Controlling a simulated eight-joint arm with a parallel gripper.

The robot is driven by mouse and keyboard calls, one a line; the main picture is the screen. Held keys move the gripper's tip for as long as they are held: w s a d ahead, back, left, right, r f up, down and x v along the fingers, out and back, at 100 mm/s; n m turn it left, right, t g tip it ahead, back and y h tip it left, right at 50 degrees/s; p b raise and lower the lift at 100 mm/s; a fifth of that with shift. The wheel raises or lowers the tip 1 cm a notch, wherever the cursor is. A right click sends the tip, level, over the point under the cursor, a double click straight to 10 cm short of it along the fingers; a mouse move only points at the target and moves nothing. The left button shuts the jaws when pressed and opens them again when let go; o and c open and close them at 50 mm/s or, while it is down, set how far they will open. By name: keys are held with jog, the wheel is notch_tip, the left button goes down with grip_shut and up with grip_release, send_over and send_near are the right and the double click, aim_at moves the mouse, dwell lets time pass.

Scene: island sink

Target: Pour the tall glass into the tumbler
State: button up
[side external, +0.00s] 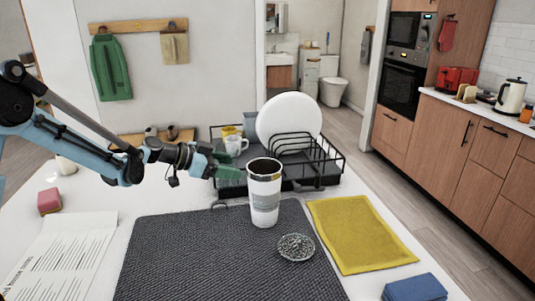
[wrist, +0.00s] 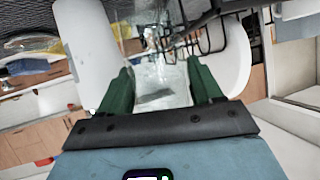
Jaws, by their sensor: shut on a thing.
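The tumbler (side external: 264,198) is a white, cup-shaped vessel with a grey band. It stands upright at the back edge of the dark mat, and its open mouth looks dark inside. It also shows as a white cylinder at upper left in the wrist view (wrist: 86,55). My gripper (side external: 230,173) is just left of the tumbler in the side view, near rim height. Its green fingers are shut on the clear tall glass (wrist: 160,85), which shows between them in the wrist view. The glass is hardly visible from the side, so its tilt and contents are unclear.
A black dish rack (side external: 335,172) with a white plate (side external: 289,122) and mugs (side external: 236,146) stands close behind. A metal strainer (side external: 296,248) lies on the mat (side external: 200,265). A yellow cloth (side external: 358,235), blue cloth (side external: 414,288) and pink sponge (side external: 50,201) lie around it.

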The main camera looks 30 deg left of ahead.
jog(key=shift+a+f+n+h, duration=0.1)
jog(key=shift+a+n+h, duration=0.2)
jog(key=shift+h, duration=0.1)
jog(key=shift+r, duration=0.25)
notch_tip(320, 180, up, 16)
jog(key=n+g+h, duration=0.1)
jog(key=n, duration=0.1)
jog(key=s+d+n+g+h, duration=0.1)
jog(key=s+d+n, duration=0.1)
jog(key=d, duration=0.6)
jog(key=s+d+n+g+h, duration=0.2)
jog(key=d, duration=0.6)
jog(key=shift+f+n, duration=0.5)
jog(key=shift+f, duration=1.8)
jog(key=r+n+h, duration=0.1)
jog(key=n+h, duration=0.1)
jog(key=w+r+n+g+h, duration=0.1)
jog(key=r+n+h, duration=0.1)
jog(key=n, duration=0.1)
jog(key=a+r+n+h, duration=0.1)
jog(key=r+n, duration=0.1)
jog(key=n, duration=0.1)
jog(key=shift+w+r+h, duration=0.15)
jog(key=shift+w+h, duration=0.15)
jog(key=shift+h, duration=0.1)
